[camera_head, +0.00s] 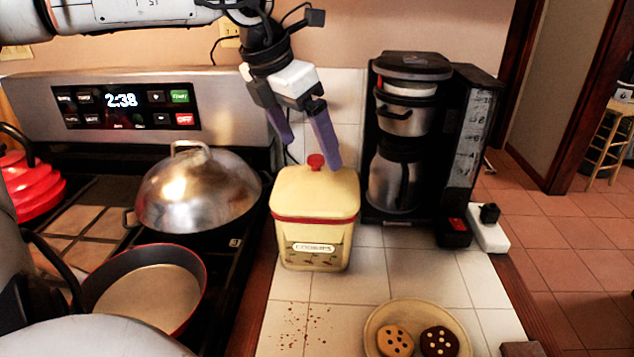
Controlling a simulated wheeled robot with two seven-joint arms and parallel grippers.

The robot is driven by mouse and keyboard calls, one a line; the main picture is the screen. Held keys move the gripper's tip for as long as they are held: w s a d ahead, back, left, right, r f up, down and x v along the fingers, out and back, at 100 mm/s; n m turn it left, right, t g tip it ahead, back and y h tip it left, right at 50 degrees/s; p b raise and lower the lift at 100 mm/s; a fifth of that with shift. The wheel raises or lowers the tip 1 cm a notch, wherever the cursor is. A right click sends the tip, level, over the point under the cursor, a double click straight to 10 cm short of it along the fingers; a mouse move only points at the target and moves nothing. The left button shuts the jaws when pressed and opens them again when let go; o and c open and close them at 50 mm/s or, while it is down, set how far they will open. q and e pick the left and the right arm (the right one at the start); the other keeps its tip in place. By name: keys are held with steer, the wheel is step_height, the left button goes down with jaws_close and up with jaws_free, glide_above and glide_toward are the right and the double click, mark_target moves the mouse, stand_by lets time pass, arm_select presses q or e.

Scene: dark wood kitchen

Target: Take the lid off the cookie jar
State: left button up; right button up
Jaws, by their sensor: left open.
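The cookie jar (312,246) is a cream, square jar with a red band and a "COOKIES" label, standing on the tiled counter. Its cream lid (315,194) sits on top, with a small red knob (316,161). My left gripper (313,154) comes down from above, open, with its purple fingers spread just above and behind or beside the knob. The right finger's tip is close to the knob; I cannot tell whether it touches. Nothing shows between the fingers as held. My right gripper is not in view.
A black coffee maker (455,130) stands right of the jar. A plate (372,325) with two cookies lies at the front. The stove at left holds a domed pan (200,190), an open pan (150,295) and a red kettle (30,185).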

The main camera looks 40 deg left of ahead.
mark_target(316, 157)
arm_select(q)
steer(key=x, duration=0.4)
steer(key=shift+w+d+f+p, duration=0.2)
steer(key=shift+w+p, duration=0.1)
steer(key=shift+p, duration=0.1)
